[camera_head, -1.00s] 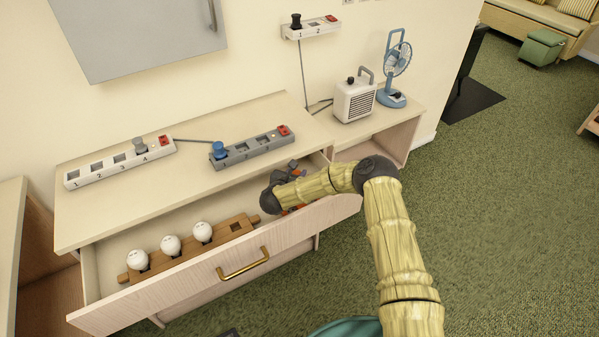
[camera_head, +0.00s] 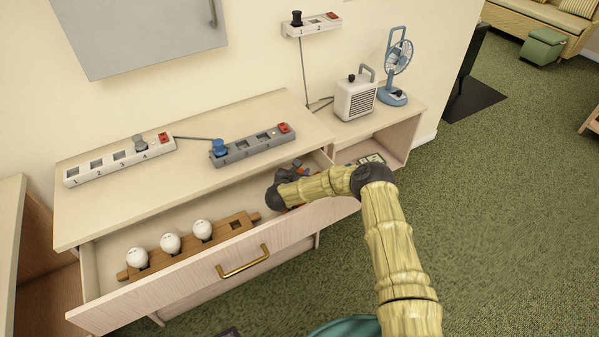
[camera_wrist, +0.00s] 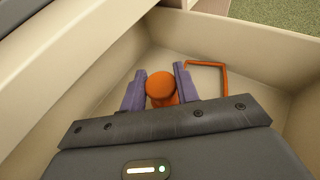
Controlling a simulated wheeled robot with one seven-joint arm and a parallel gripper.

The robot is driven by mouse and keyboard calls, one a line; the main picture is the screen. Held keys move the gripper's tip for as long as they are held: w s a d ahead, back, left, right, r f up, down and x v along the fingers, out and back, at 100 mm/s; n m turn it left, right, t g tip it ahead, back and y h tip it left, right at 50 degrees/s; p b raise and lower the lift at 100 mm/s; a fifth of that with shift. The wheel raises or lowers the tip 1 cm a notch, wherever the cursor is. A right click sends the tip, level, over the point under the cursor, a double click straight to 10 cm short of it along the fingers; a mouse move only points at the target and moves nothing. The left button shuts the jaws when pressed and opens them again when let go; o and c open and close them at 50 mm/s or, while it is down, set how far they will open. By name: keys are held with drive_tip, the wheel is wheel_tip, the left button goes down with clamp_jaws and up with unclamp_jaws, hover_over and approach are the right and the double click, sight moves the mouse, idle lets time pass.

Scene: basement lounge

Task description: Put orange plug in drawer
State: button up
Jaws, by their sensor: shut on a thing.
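The orange plug (camera_wrist: 161,88) is between the two purple-grey fingers of my gripper (camera_wrist: 160,88) in the wrist view. My gripper is shut on it, inside the right end of the open drawer. The drawer (camera_head: 190,275) has a pale wood front and a brass handle (camera_head: 243,262). In the wrist view the drawer's pale walls (camera_wrist: 245,45) surround the gripper. I cannot tell whether the plug touches the drawer floor. In the head view my arm and the drawer front mostly hide the gripper (camera_head: 290,180) and the plug.
A wooden holder with several white round objects (camera_head: 170,244) lies in the drawer's left part. An orange bent bar or cord (camera_wrist: 210,72) lies near the plug. The cabinet top overhangs the drawer's back; it carries a white power strip (camera_head: 118,160) and a grey one (camera_head: 252,146).

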drive_tip(key=shift+f, duration=0.15)
drive_tip(key=o, duration=1)
drive_tip(key=shift+r+p, duration=0.9)
drive_tip(key=shift+r, duration=0.05)
drive_tip(key=v, duration=0.4)
drive_tip(key=b+v, duration=0.1)
drive_tip(key=v, duration=0.3)
drive_tip(key=b+v, duration=0.1)
drive_tip(key=v, duration=0.3)
drive_tip(key=shift+s+f, duration=0.1)
drive_tip(key=shift+f, duration=0.3)
